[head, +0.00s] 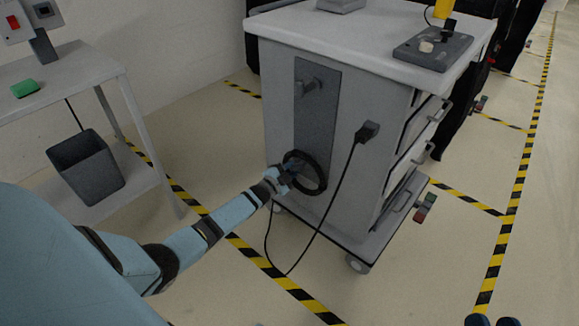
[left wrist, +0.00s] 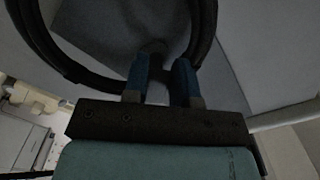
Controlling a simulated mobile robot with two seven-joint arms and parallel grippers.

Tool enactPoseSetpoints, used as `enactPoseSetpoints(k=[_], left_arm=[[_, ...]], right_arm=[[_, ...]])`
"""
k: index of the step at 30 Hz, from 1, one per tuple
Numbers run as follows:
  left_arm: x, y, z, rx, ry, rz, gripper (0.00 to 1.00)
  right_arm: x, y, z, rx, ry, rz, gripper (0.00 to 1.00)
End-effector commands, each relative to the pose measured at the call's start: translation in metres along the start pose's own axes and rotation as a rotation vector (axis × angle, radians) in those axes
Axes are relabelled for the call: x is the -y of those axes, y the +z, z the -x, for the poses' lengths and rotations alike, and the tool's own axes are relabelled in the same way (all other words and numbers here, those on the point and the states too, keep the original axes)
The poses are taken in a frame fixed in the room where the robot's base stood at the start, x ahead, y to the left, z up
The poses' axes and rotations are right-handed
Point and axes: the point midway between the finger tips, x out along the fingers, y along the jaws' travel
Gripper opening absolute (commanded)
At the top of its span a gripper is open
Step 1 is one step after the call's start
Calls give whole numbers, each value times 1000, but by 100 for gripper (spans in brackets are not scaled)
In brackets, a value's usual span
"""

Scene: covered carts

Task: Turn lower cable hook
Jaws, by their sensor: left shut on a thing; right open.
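A pale grey cart (head: 400,120) carries a dark vertical panel (head: 317,115) on its side. An upper cable hook (head: 308,87) juts from the panel. A black cable coil (head: 323,173) hangs low on the panel around the lower hook. My left gripper (head: 287,174) reaches in at the coil. In the left wrist view its two blue fingers (left wrist: 162,82) are closed about the dark lower cable hook (left wrist: 153,48), inside the coil's loop. The hook is mostly hidden by the fingers. My right gripper (head: 493,321) shows only its dark fingertips, apart, at the bottom edge.
A black plug (head: 367,131) sits on the cart's side, its cable hanging to the floor. A grey table (head: 60,70) with a green block (head: 25,88) and a dark bin (head: 87,167) stand at the left. Floor between is clear, with striped tape.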

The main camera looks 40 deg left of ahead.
Motion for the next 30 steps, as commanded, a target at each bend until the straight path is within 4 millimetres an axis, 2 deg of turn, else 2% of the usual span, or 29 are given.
enactPoseSetpoints(k=[18, 30], left_arm=[[-18, -5, 0, 1, 1, 572, 2], [-24, -10, 0, 0, 0, 819, 2]], right_arm=[[2, -15, -2, -47, 2, 3, 43], [2, -20, -2, -66, 2, 4, 43]])
